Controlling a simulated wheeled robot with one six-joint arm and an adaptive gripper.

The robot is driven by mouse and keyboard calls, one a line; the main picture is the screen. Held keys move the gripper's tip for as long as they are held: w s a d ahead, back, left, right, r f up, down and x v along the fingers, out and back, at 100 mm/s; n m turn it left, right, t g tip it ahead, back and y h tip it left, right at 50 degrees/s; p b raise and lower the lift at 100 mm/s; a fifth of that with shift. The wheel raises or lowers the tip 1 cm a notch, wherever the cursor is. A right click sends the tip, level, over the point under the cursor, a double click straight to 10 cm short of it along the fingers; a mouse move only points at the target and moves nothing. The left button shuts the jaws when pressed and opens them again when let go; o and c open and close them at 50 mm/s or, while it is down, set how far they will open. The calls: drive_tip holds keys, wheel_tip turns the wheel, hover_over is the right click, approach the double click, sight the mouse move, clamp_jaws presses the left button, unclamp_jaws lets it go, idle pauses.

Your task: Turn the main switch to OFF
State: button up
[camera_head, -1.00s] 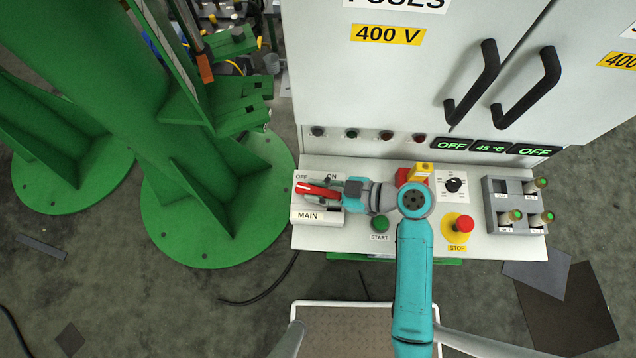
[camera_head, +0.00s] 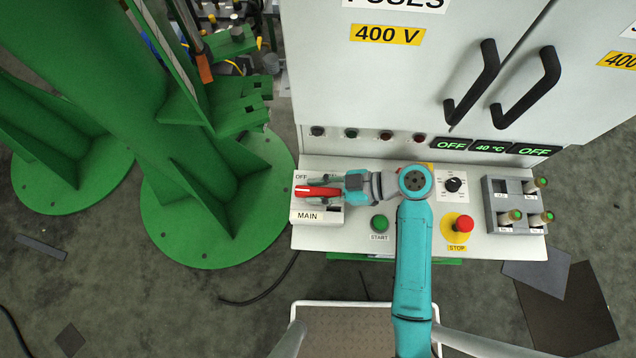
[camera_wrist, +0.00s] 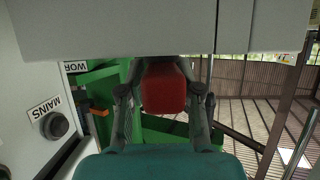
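The main switch is a red handle (camera_head: 318,191) on a white plate (camera_head: 302,216) marked MAIN, at the left of the control panel. The handle lies about level in the head view, its free end at the left below the OFF label (camera_head: 301,177). My gripper (camera_head: 336,188) reaches it from the right and covers the ON label. In the wrist view the red handle (camera_wrist: 164,88) sits between the two fingers of my gripper (camera_wrist: 163,76), which appear closed against its sides. The exact contact is partly hidden.
On the panel right of the switch are a green START button (camera_head: 380,223), a black knob (camera_head: 453,185), a red STOP button (camera_head: 464,224) and a grey block (camera_head: 500,205) with green-tipped plugs. The white cabinet (camera_head: 390,90) rises behind; a green column (camera_head: 130,110) stands left.

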drive_tip(key=shift+o, duration=0.8)
drive_tip(key=shift+r, duration=0.1)
drive_tip(key=v, duration=1.2)
